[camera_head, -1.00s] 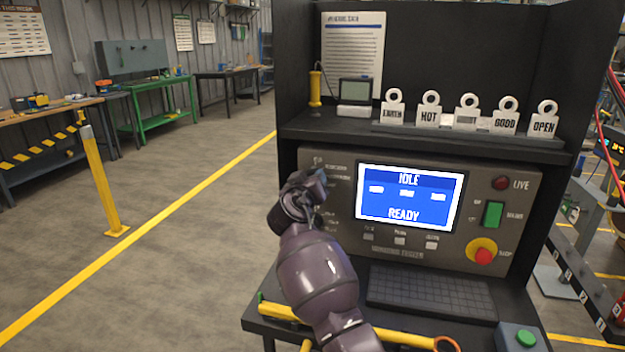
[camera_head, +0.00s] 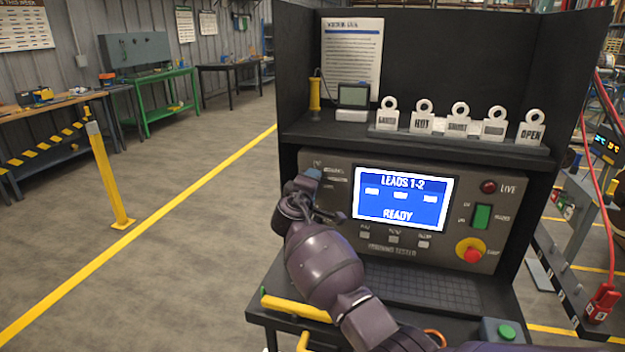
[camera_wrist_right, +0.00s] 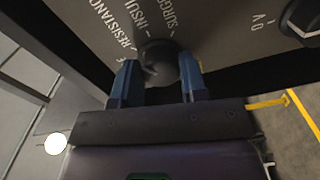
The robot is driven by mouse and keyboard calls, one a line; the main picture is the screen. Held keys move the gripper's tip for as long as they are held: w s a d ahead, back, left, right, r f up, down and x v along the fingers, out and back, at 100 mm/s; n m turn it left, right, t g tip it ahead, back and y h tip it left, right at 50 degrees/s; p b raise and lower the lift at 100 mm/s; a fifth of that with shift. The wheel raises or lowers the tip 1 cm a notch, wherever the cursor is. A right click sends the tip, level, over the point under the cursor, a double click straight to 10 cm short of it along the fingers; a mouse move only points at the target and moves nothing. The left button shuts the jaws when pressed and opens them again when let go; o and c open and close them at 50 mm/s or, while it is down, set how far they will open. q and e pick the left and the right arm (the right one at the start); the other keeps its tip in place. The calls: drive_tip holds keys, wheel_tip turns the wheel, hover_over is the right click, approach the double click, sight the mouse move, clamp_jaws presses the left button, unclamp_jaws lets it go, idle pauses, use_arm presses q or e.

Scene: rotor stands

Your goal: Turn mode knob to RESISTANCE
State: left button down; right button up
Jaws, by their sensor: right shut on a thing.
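The dark round mode knob (camera_wrist_right: 160,58) sits on the grey panel in the right wrist view. The blue fingers of my right gripper (camera_wrist_right: 158,78) are on either side of it and shut on it. The labels RESISTANCE (camera_wrist_right: 119,40), INSU... and SURGE fan around the knob. Which label the knob points to is unclear. In the head view my right gripper (camera_head: 308,182) is at the panel's left side and hides the knob. The tester screen (camera_head: 401,198) reads LEADS 1-2 and READY. My left gripper is not in view.
A second dark knob (camera_wrist_right: 304,18) is on the panel. A green switch (camera_head: 482,216) and red stop button (camera_head: 472,254) are right of the screen. A keyboard (camera_head: 425,291) lies below. Tags (camera_head: 458,122) stand on the shelf above.

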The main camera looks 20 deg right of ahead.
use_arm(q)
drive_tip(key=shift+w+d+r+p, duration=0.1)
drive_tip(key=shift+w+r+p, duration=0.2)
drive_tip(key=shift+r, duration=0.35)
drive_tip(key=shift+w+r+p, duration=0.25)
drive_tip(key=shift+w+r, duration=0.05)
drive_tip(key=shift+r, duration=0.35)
use_arm(e)
drive_tip(key=shift+r+n, duration=0.15)
drive_tip(key=shift+n, duration=1.15)
drive_tip(key=o, duration=0.9)
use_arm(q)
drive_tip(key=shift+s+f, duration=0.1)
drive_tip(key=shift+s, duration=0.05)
